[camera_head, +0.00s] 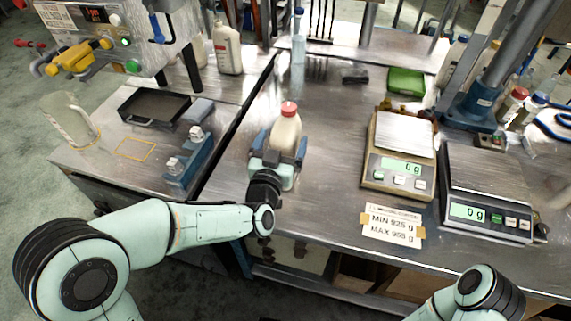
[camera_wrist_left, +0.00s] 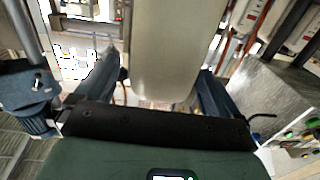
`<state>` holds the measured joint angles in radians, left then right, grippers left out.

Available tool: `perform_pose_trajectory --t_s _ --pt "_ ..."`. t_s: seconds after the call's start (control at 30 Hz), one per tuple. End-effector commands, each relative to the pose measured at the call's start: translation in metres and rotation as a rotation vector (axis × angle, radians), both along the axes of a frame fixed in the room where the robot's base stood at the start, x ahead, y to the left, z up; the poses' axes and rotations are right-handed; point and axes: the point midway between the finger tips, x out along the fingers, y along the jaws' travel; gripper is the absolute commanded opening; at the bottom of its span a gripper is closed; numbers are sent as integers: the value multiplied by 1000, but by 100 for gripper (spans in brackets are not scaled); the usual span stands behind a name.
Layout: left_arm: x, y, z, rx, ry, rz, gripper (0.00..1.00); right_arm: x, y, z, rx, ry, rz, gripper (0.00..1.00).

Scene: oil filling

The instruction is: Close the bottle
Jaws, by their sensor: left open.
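A cream bottle (camera_head: 285,134) with a red cap (camera_head: 289,108) on its top stands upright on the metal table. I cannot tell how tightly the cap sits. My left gripper (camera_head: 280,150) is open, with its fingers on either side of the bottle's lower part. In the left wrist view the bottle body (camera_wrist_left: 170,50) shows between the two fingers of the gripper (camera_wrist_left: 162,88), and its cap is out of that view. My right gripper is not in view; only part of my right arm shows at the bottom right.
Two scales (camera_head: 400,178) (camera_head: 488,226) reading 0 g stand to the right, with a label card (camera_head: 392,224) before them. A blue device (camera_head: 188,163), a black tray (camera_head: 152,107) and a clear jug (camera_head: 68,120) are to the left. A green box (camera_head: 406,82) lies behind.

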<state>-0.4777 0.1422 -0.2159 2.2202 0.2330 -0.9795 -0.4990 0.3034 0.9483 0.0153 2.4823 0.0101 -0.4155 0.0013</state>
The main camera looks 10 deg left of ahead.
Motion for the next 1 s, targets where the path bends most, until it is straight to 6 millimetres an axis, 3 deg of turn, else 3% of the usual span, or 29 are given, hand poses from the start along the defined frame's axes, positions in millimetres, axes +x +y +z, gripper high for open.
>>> perform_pose_trajectory --t_s 0.17,0.5,0.57,0.8,1.0 --pt "18 0 0 1 0 0 96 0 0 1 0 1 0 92" --pt "19 0 0 0 0 0 96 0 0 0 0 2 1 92" --pt "19 0 0 0 0 0 80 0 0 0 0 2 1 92" --pt "19 0 0 0 0 -1 1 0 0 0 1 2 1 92" --pt "19 0 2 -1 -5 0 0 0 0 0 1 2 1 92"
